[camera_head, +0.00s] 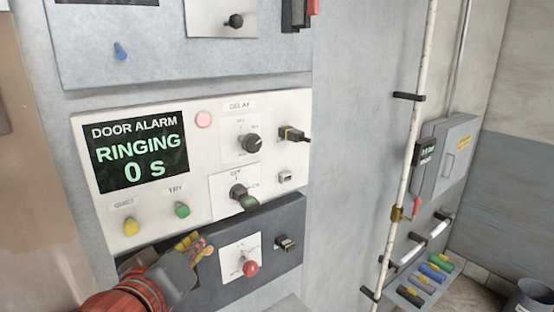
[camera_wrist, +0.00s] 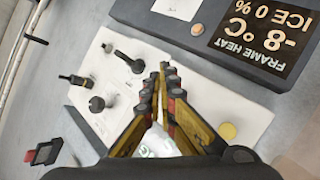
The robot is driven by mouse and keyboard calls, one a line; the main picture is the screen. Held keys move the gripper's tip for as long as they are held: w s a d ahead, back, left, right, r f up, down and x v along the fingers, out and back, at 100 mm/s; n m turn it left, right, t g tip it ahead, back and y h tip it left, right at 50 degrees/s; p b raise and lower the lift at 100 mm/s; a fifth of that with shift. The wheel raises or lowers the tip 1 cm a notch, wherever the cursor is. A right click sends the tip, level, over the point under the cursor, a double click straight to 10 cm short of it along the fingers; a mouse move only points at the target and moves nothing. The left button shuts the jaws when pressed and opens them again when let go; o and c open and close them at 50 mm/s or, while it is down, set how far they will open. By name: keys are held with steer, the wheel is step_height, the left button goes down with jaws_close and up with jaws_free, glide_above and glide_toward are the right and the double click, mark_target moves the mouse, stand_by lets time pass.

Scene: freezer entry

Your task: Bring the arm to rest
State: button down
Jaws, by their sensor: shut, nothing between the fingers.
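My gripper (camera_head: 203,246) is at the lower left of the head view, just in front of the wall panels, below the door alarm panel (camera_head: 150,215). In the wrist view my gripper (camera_wrist: 159,72) is shut, its dark and yellow fingers meeting at the tips over a pale panel (camera_wrist: 200,70). Nothing shows between the fingertips. A pale item with green marks (camera_wrist: 157,143) shows between the finger bases; I cannot tell what it is. My red forearm (camera_head: 128,297) enters from the bottom edge.
The alarm display (camera_head: 135,150) reads "RINGING 0 s". A yellow button (camera_head: 130,226), a green button (camera_head: 182,209) and black knobs stick out nearby. A red knob (camera_head: 250,268) is on the dark lower panel (camera_head: 215,285). A vertical pipe (camera_head: 408,140) stands right of the bare wall (camera_head: 350,120).

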steer(key=s+d+f+n+g, duration=0.1)
steer(key=s+f+n+g, duration=0.3)
steer(key=f, duration=0.6)
steer(key=s+d+f+g+b, duration=0.3)
steer(key=s+d+f+g, duration=0.1)
steer(key=d+f, duration=0.7)
steer(key=s+d+f+m+b, duration=0.2)
steer(key=d+f+m+b, duration=0.2)
steer(key=d, duration=0.8)
steer(key=s+d+f+m+b, duration=0.1)
steer(key=d+f+m+b, duration=0.4)
steer(key=d, duration=0.7)
step_height(320, 180, down, 2)
steer(key=shift+s+m+g+y, duration=0.3)
steer(key=shift+s+m+g, duration=0.1)
steer(key=shift+m, duration=0.4)
